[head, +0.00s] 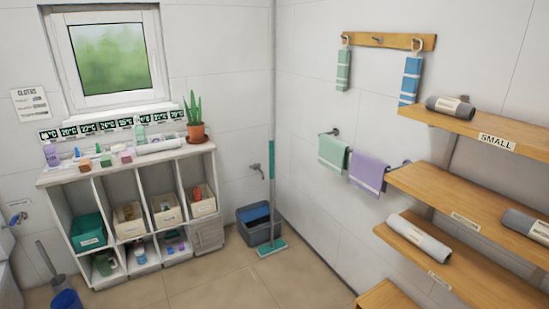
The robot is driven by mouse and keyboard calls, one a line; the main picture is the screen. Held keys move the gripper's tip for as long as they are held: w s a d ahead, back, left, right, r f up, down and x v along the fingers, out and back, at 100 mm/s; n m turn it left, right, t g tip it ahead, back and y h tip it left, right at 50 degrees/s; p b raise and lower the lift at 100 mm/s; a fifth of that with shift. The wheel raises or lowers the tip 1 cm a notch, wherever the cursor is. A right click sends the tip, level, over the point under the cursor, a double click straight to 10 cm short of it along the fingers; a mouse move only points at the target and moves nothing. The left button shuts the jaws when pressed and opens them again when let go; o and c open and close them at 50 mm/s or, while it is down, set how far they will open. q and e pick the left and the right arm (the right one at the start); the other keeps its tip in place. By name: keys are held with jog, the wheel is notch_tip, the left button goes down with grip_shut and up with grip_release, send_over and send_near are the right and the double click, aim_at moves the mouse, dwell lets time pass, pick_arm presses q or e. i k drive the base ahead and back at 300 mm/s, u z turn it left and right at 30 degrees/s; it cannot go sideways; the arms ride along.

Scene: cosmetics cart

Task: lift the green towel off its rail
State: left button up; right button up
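The pale green towel (333,154) hangs folded over a short metal rail (329,133) on the right-hand wall. A purple towel (369,172) hangs just to its right and lower in the picture, close beside it. A green and white striped towel (343,70) hangs higher up by a loop from a wooden peg board (388,41). Neither of my grippers shows in the head view.
Wooden shelves (448,190) with rolled towels jut out at the right, near the purple towel. A mop (272,190) and a grey bucket (258,225) stand in the corner. A cubby cart (130,185) stands under the window. Floor between is clear.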

aim_at(333, 156)
jog(key=u, duration=0.55)
jog(key=i, duration=2.65)
jog(key=z, duration=1.8)
jog(key=i, duration=0.8)
jog(key=z, duration=0.75)
